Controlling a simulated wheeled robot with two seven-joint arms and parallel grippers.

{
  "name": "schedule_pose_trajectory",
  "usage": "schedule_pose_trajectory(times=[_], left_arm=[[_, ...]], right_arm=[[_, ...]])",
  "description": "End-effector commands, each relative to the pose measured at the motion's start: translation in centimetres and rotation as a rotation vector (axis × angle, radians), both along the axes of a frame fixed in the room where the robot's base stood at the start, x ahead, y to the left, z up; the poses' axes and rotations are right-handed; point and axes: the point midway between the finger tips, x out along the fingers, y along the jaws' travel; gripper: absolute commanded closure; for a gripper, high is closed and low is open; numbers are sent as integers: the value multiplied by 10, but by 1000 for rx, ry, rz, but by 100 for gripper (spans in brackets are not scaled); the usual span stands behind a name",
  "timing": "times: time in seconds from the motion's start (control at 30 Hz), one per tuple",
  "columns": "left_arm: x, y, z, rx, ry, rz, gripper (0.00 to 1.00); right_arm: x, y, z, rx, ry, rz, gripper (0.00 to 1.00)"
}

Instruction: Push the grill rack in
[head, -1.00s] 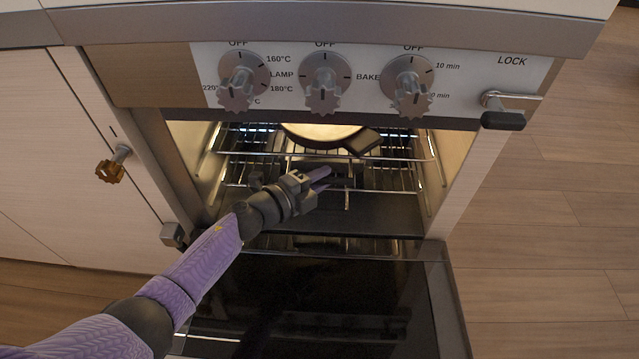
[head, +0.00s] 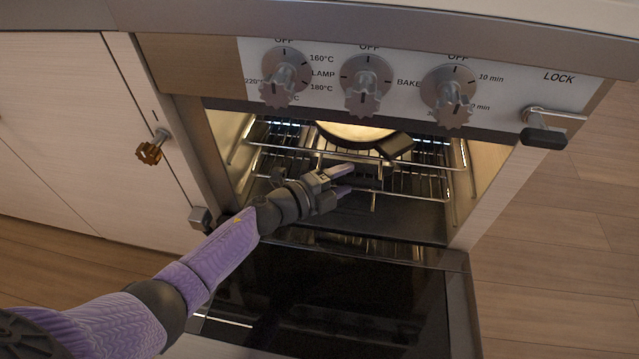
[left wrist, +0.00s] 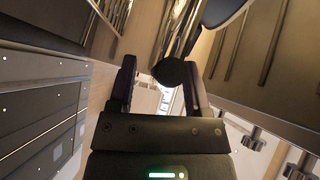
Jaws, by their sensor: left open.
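The wire grill rack (head: 410,183) sits inside the lit oven, with its front rails crossing the opening. A dark-rimmed pan (head: 358,132) with a black handle (head: 398,146) stands on it. My left gripper (head: 351,179) is open and empty at the front of the rack, below the pan, its fingers pointing right. I cannot tell whether it touches the rails. In the left wrist view, a dark rounded end and metal rods show just beyond the open fingers (left wrist: 160,85). My right gripper is not in view.
The oven door (head: 330,300) is folded down in front of the opening. Knobs (head: 363,85) stick out of the panel above. A lock handle (head: 544,137) is at the right, and a cabinet with a brown knob (head: 150,152) is at the left.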

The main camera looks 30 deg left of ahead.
Motion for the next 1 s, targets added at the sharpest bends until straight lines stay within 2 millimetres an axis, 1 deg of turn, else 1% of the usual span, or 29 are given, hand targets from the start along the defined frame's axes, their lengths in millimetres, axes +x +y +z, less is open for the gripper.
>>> schedule_pose_trajectory(times=[0.03, 0.1, 0.2, 0.3, 0.4, 0.57, 1.0], left_arm=[[-6, 4, 7, -1, -2, 1, 37], [-22, 13, 12, 0, -3, 2, 37], [-42, 25, 15, 0, -4, 3, 37], [-56, 33, 16, 0, -5, 3, 37], [-66, 38, 15, 1, -3, 4, 37], [-70, 41, 14, 1, -4, 4, 37], [-69, 41, 13, 1, -3, 3, 37]], right_arm=[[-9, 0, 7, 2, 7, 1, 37], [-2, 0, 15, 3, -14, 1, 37], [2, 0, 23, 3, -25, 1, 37], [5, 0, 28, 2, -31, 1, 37], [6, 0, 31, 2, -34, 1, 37], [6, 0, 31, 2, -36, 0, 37], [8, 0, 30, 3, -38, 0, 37]])
